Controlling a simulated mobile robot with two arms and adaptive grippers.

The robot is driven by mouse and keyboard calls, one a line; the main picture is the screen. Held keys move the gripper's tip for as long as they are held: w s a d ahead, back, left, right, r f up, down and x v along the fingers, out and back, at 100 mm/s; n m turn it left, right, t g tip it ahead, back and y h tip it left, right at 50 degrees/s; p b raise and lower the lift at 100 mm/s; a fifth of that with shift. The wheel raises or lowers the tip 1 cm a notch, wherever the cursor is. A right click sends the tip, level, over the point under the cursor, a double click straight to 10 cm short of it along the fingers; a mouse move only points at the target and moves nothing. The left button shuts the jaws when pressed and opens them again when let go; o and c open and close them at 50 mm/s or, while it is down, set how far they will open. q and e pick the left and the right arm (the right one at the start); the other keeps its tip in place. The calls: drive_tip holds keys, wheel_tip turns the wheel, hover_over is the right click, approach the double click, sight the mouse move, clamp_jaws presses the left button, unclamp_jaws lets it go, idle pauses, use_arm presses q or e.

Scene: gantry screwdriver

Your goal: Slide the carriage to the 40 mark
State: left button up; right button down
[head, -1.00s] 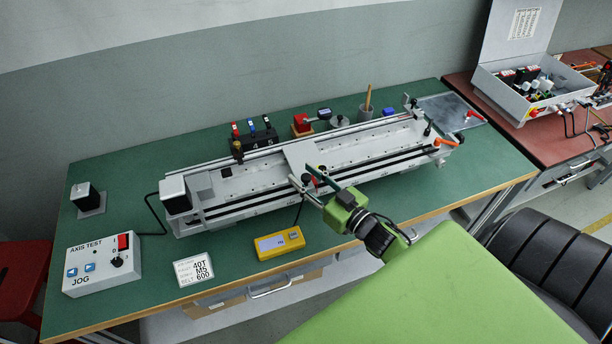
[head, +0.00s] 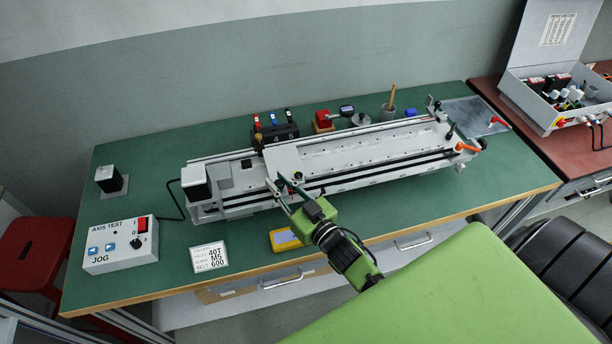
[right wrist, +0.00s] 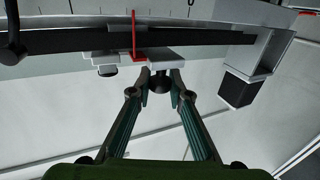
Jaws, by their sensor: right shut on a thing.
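The carriage (head: 284,160) is a light grey plate across the long linear rail (head: 375,150), left of the rail's middle in the head view. My right gripper (head: 284,187) is at the carriage's front edge, shut on a small dark knob. In the right wrist view the fingers hold this knob (right wrist: 159,82) under a grey bracket (right wrist: 165,60). A red pointer (right wrist: 134,40) stands beside the bracket against a dark strip. I cannot read any scale numbers, so the 40 mark cannot be picked out. My left gripper is not in view.
A motor block (head: 195,182) closes the rail's left end. An orange handle (head: 466,147) is at its right end. A jog box (head: 120,245) and label card (head: 209,257) sit at front left.

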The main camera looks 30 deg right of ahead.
drive_tip(key=shift+w+a, duration=0.2)
drive_tip(key=shift+a, duration=0.6)
drive_tip(key=c, duration=1.9)
unclamp_jaws()
drive_tip(key=s+d, duration=0.2)
drive_tip(key=s, duration=1)
